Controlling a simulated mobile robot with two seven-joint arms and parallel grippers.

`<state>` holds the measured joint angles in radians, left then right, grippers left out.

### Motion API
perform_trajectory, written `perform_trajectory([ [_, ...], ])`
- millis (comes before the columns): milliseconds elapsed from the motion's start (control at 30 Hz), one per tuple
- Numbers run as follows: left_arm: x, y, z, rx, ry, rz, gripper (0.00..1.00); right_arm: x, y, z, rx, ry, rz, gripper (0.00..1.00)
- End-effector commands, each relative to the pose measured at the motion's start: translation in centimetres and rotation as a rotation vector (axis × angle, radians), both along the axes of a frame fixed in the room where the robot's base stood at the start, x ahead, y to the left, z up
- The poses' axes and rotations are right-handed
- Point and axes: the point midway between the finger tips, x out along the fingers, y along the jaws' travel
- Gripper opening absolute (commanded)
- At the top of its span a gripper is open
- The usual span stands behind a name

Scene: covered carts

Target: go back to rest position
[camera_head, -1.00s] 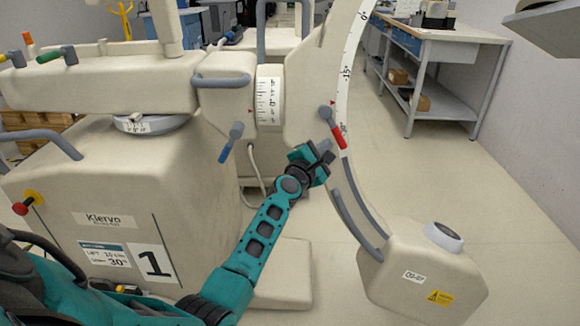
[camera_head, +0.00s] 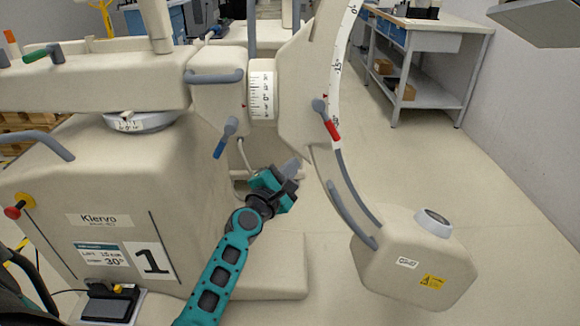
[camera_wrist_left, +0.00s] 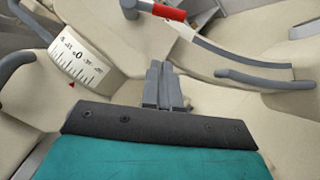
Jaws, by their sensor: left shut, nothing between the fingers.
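My left gripper (camera_head: 291,168) is at the end of my teal arm, in front of the cream C-arm machine (camera_head: 160,200) in the head view. Its grey fingers are together with nothing between them, and they also show in the left wrist view (camera_wrist_left: 162,85). The gripper is apart from the red-tipped lever (camera_head: 327,120) on the curved arm and from the blue-tipped lever (camera_head: 225,137). My right gripper does not show in either view.
The curved arm's lower box (camera_head: 400,265) hangs at the right of my arm. A workbench (camera_head: 425,40) with shelves stands at the back right. The floor (camera_head: 470,190) on the right is clear. A foot pedal (camera_head: 110,302) lies at the lower left.

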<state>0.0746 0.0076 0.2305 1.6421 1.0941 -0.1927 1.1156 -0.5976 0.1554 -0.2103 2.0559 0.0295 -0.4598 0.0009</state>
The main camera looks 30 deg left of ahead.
Motion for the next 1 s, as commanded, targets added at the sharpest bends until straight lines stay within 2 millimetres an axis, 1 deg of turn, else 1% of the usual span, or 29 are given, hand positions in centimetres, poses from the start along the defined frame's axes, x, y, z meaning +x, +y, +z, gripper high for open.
perform_trajectory([
  [200,-0.1,0.0,0.0,-0.001,-0.001,0.001,0.0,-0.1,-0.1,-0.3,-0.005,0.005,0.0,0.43],
  [533,-0.1,-0.1,0.0,0.005,0.002,-0.001,0.0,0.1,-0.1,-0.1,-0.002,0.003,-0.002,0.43],
  [567,-0.2,-0.2,-0.1,0.019,0.007,-0.002,0.0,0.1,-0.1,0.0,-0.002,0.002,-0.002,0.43],
  [633,-0.9,-0.7,-0.7,0.099,0.036,-0.014,0.0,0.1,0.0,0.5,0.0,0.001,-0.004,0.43],
  [667,-1.4,-1.1,-1.0,0.159,0.055,-0.023,0.0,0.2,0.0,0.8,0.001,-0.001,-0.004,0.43],
  [767,-4.0,-3.2,-3.1,0.465,0.149,-0.084,0.0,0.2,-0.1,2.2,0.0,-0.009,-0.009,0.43],
  [800,-5.5,-4.3,-4.2,0.625,0.191,-0.123,0.0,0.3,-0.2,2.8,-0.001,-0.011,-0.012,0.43],
  [867,-8.2,-5.9,-5.8,0.884,0.247,-0.197,0.0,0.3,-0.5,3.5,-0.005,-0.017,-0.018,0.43],
  [900,-10.2,-7.0,-6.9,1.059,0.276,-0.255,0.0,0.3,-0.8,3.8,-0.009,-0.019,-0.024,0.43],
  [967,-13.1,-8.5,-8.2,1.308,0.302,-0.345,0.0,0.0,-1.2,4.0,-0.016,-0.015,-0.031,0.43],
  [1000,-15.1,-9.5,-8.9,1.462,0.31,-0.409,0.0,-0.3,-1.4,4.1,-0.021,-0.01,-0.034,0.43],
])
